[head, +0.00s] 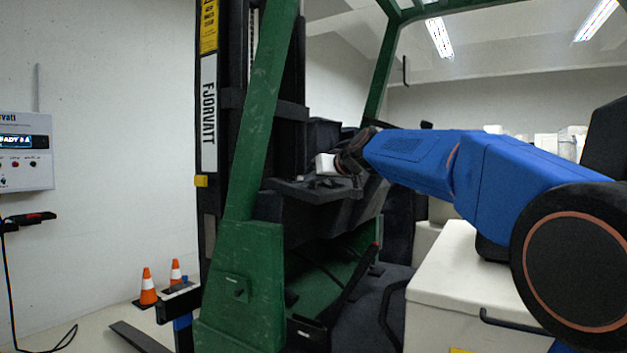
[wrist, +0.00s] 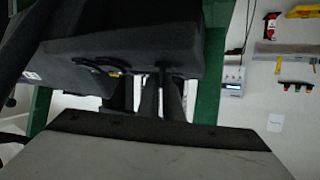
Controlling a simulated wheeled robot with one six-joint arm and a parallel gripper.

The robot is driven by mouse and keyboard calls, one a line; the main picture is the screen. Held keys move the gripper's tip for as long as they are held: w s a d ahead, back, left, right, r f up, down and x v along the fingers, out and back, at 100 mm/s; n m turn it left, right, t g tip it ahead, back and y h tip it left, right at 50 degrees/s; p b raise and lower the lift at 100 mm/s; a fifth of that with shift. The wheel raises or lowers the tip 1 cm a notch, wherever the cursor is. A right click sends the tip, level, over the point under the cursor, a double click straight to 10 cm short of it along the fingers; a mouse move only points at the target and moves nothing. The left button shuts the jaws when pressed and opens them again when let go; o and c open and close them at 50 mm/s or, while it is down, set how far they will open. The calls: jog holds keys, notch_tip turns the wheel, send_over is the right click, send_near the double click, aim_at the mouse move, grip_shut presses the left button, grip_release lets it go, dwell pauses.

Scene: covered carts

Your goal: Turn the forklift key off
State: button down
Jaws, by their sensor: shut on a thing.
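The green-framed forklift (head: 240,270) stands in the middle of the head view. Its dark dashboard (head: 312,190) lies behind the front post. My gripper (head: 326,165), pale at its tip, is at the dashboard at the end of my blue arm. In the wrist view, the gripper (wrist: 160,125) fills the bottom as a broad grey block with a dark edge. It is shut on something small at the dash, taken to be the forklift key. The key itself is hidden, so its turn position cannot be read. A dark dash part (wrist: 125,50) hangs across the top of the wrist view.
A wall charger box (head: 25,150) with a lit display hangs at the left; it also shows in the wrist view (wrist: 232,82). Traffic cones (head: 148,287) stand by the forks. The green post and cab roof frame my arm.

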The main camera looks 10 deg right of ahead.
jog(key=shift+d+f+n+g+y, duration=0.1)
jog(key=shift+n+g+y, duration=0.9)
jog(key=shift+n+y, duration=1)
jog(key=shift+n+g+y, duration=0.5)
jog(key=shift+n+y, duration=0.1)
jog(key=shift+n, duration=0.4)
jog(key=c, duration=1.9)
grip_release()
jog(key=v, duration=1.7)
jog(key=shift+d, duration=0.25)
